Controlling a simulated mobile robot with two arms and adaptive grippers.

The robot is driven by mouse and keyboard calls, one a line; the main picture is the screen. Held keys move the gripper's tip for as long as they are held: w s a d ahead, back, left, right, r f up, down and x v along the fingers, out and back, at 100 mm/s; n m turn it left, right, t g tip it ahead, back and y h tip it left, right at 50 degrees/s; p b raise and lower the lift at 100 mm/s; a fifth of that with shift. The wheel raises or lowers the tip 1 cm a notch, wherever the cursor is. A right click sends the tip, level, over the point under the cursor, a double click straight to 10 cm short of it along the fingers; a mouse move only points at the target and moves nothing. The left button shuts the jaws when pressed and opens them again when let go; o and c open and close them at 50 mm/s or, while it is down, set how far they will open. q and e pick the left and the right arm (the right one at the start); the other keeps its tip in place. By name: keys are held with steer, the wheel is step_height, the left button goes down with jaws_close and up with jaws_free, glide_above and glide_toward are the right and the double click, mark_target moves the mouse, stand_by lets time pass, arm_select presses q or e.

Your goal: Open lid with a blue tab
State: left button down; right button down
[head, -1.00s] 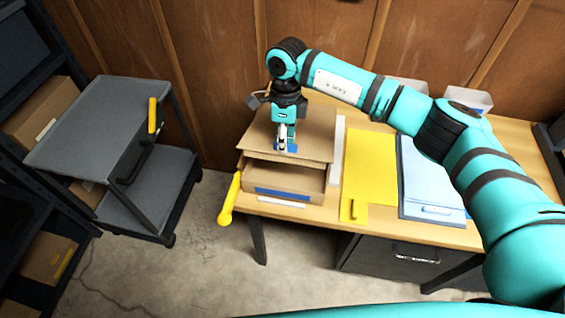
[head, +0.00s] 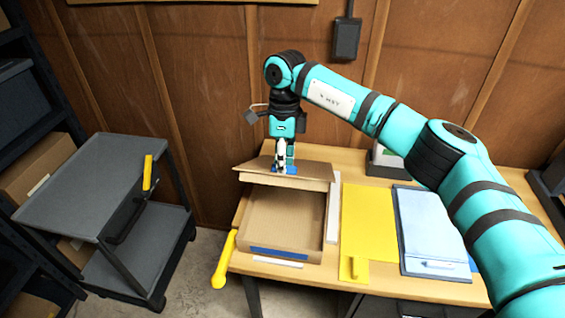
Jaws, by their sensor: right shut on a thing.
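A shallow cardboard box (head: 287,221) stands at the left end of the wooden table, with a blue strip on its front edge. Its cardboard lid (head: 256,166) is raised and tilted at the back, so the inside of the box shows and looks empty. My right gripper (head: 284,168) points down and is shut on the lid at its blue tab (head: 291,170). The fingers hide part of the tab. My left gripper is not in view.
A yellow sheet (head: 367,220) and a light blue folder (head: 431,229) lie right of the box. A yellow handle (head: 224,262) is at the table's left front corner. A grey cart (head: 85,190) stands at left. A wood wall is close behind.

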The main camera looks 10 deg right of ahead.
steer(key=c, duration=1.6)
jaws_free()
steer(key=shift+w+d+f, duration=0.15)
steer(key=shift+w+f, duration=0.05)
steer(key=shift+w, duration=0.05)
steer(key=shift+o, duration=1.2)
steer(key=shift+w+f, duration=0.15)
steer(key=shift+w, duration=0.15)
steer(key=shift+s, duration=0.1)
steer(key=shift+s, duration=0.1)
step_height(320, 180, up, 12)
steer(key=w, duration=0.1)
steer(key=shift+w+d, duration=0.2)
steer(key=shift+w, duration=0.05)
